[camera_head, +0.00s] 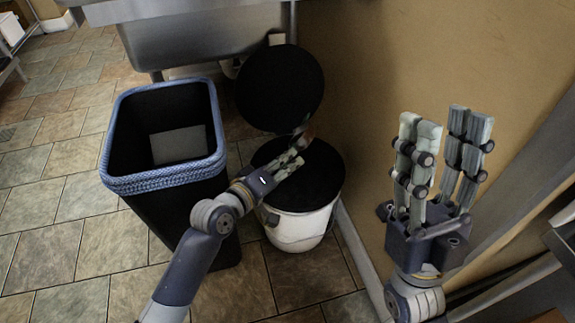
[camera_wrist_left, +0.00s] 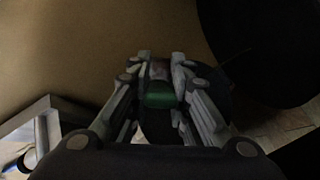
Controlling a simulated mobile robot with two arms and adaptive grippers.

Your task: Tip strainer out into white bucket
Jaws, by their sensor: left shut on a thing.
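The white bucket (camera_head: 298,232) stands on the floor by the wall, and its round top looks black. I cannot tell whether that black is a lid or a dark inside. My left gripper (camera_head: 291,163) is over the bucket's top, shut on a handle. The green part (camera_wrist_left: 161,96) of the handle shows between the fingers in the left wrist view. A large black round shape (camera_head: 280,85) rises behind the gripper, apparently the strainer, steeply tilted. It fills the upper right of the left wrist view (camera_wrist_left: 265,45). Its contents cannot be seen. My right gripper (camera_head: 445,140) is open and empty at the right.
A black bin (camera_head: 187,205) with a blue rim stands left of the bucket. A metal sink (camera_head: 200,40) is behind. The tan wall (camera_head: 400,60) is close on the right. Tiled floor (camera_head: 50,190) is free at the left.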

